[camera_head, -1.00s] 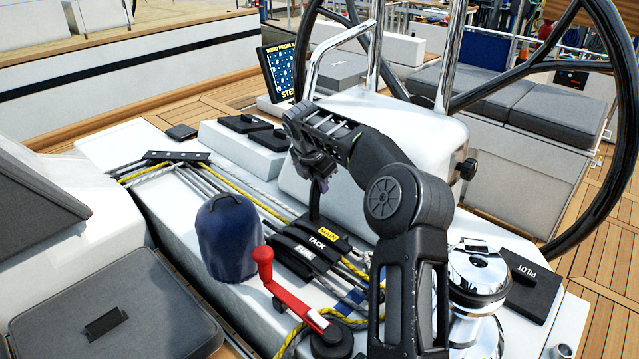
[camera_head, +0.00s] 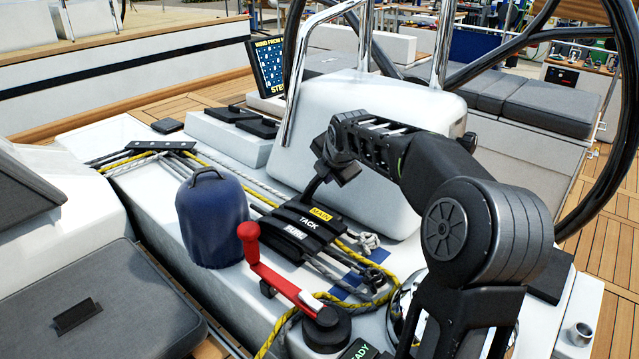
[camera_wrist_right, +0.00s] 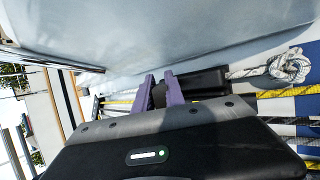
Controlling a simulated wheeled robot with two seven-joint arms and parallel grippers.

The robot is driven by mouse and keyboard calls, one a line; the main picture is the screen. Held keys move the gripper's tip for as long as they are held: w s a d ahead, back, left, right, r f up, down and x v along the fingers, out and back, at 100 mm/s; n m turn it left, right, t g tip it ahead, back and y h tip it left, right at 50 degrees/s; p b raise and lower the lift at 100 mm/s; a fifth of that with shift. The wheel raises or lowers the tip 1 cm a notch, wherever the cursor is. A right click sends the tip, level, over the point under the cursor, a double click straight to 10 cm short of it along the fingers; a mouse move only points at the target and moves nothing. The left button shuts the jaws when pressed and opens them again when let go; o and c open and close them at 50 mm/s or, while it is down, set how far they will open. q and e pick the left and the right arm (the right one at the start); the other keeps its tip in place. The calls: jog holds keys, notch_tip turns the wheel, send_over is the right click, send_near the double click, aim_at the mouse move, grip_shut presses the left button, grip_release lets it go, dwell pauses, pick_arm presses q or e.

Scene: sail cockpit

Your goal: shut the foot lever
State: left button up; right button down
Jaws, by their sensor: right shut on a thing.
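My right gripper (camera_head: 326,172) is at the far end of the black clutch bank, its jaws closed around a dark lever (camera_head: 311,190) that stands up at a slant. In the right wrist view its purple fingers (camera_wrist_right: 159,94) show near a long black clutch body (camera_wrist_right: 197,85). The lever's label is not visible, so I cannot read whether it says foot. The flat levers beside it read MAIN (camera_head: 320,214), TACK (camera_head: 309,223) and apparently FURL (camera_head: 296,232). My left gripper is out of view.
A blue covered winch (camera_head: 213,222) and a red-handled crank (camera_head: 284,282) stand in front of the clutches. Yellow and grey lines (camera_head: 350,250) run out near the clutches. A white housing (camera_head: 367,135) rises just behind my gripper, and a steering wheel (camera_head: 610,130) is at the right.

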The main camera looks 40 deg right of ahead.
jog(key=shift+s+f+t+b, duration=0.55)
jog(key=shift+s+t+b, duration=0.3)
jog(key=shift+b, duration=0.5)
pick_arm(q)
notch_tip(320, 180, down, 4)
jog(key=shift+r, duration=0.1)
pick_arm(e)
jog(key=shift+w, duration=0.1)
jog(key=c, duration=1.4)
grip_release()
jog(key=shift+r, duration=0.1)
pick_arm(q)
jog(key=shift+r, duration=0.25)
pick_arm(e)
jog(key=v, duration=0.7)
jog(key=shift+s+r, duration=0.15)
jog(key=shift+s, duration=0.15)
jog(key=shift+c, duration=0.4)
